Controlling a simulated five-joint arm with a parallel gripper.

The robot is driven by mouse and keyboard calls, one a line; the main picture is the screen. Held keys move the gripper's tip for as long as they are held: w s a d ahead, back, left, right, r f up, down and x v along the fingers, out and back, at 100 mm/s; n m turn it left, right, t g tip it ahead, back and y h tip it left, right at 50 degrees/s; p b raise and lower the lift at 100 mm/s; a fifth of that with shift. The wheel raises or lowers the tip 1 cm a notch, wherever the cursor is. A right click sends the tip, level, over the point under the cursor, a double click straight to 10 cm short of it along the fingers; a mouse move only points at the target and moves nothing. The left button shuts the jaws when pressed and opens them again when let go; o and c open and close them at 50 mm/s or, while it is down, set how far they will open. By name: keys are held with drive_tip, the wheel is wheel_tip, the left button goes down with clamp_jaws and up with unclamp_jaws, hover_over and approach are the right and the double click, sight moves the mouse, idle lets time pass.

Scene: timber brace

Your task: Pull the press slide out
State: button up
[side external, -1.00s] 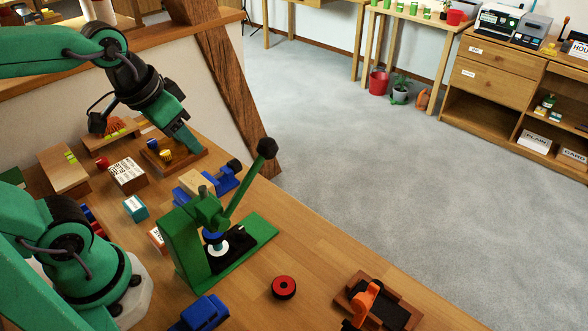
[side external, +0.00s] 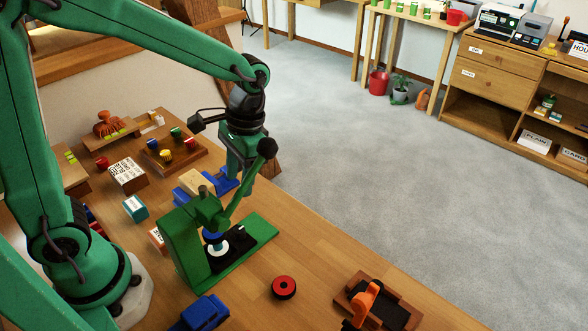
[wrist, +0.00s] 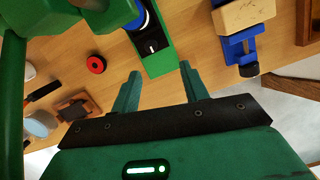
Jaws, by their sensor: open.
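The green press (side external: 181,248) stands on the bench with its lever (side external: 242,194) tilted up to a black knob. Its black slide (side external: 243,239) lies on the green base under the ram, with a white disc (side external: 218,249) at its inner end. In the wrist view the slide (wrist: 152,46) shows as a black strip with a white mark, ahead of my jaws. My gripper (wrist: 158,82) is open and empty, its two fingers spread apart. In the side view my gripper (side external: 238,160) hangs above and behind the press, partly hidden by the lever knob.
A blue vise (side external: 226,180) with a wooden block stands close behind the press. A red and black ring (side external: 284,287) lies in front, with a brown tray (side external: 399,315) holding an orange tool farther right. The bench right of the press base is clear.

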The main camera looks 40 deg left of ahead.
sight(239, 229)
drive_tip(key=f, duration=0.1)
drive_tip(key=d+f+g, duration=0.1)
drive_tip(key=f, duration=0.1)
drive_tip(key=d+f+g, duration=0.1)
drive_tip(key=shift+w+d+f+m+y, duration=0.2)
drive_tip(key=shift+f+m+y, duration=0.1)
drive_tip(key=shift+y, duration=0.1)
drive_tip(key=shift+a, duration=0.1)
drive_tip(key=shift+x, duration=3.9)
clamp_jaws()
